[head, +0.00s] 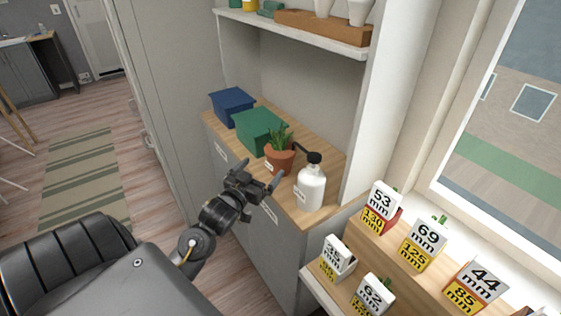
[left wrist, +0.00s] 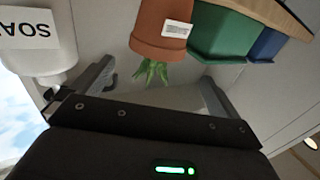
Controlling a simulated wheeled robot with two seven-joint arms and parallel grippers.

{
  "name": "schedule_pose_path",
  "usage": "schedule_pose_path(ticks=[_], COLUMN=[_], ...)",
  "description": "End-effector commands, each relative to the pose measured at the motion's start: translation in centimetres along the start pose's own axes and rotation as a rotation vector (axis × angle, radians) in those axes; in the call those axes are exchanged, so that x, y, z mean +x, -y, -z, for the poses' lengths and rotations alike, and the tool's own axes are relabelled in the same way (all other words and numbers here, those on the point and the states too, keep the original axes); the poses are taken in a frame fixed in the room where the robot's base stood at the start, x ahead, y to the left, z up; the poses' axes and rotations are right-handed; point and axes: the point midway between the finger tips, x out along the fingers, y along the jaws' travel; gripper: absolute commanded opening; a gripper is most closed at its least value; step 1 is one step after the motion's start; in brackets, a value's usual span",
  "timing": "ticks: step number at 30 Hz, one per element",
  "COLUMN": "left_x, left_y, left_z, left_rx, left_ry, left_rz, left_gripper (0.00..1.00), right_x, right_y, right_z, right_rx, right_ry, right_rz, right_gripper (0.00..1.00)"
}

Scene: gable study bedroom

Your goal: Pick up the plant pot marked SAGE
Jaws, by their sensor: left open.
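A terracotta plant pot (head: 280,159) with a green spiky plant stands on the wooden top of the grey cabinet. It carries a small white label, too small to read. The pot also shows upside down in the left wrist view (left wrist: 153,38), with its label facing the camera. My left gripper (head: 259,174) is open and empty, in front of the pot and apart from it. In the left wrist view its fingers (left wrist: 155,88) are spread, with the plant's leaves showing between them and the pot beyond. My right gripper is not in view.
A white pump bottle (head: 311,188) stands close to the right of the pot; the left wrist view shows "SOA" on it (left wrist: 35,45). A green box (head: 257,131) and blue box (head: 232,106) stand to its left. A shelf (head: 300,35) hangs above. Several number-marked boxes stand at lower right.

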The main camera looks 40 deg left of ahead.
Motion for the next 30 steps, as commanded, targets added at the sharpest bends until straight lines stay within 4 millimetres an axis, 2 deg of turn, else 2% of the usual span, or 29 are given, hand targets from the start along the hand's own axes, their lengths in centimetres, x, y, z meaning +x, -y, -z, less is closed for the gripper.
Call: schedule_pose_path(ticks=[3, 6, 8, 16, 24, 30], left_x=[2.3, 3.7, 4.3, 5.1, 8.9, 9.8], left_y=[-0.3, -0.3, -0.2, -0.1, 0.2, 0.2], left_z=[0.4, 0.3, 0.2, 0.2, 0.3, 0.1], left_rx=[-0.001, -0.002, -0.002, -0.001, -0.001, -0.001], left_ry=[-0.003, -0.002, -0.002, -0.001, -0.001, 0.000], left_rz=[-0.006, -0.006, -0.005, -0.002, -0.001, 0.000], left_gripper=[1.00, 1.00, 1.00, 1.00, 1.00, 1.00], right_x=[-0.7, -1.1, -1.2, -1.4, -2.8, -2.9], right_y=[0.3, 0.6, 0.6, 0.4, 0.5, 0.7], right_z=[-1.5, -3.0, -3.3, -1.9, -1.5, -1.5], right_rx=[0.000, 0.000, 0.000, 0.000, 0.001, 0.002], right_ry=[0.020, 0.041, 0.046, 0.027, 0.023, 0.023], right_rz=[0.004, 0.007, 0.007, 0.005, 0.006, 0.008], right_gripper=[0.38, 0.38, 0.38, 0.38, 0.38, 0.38])
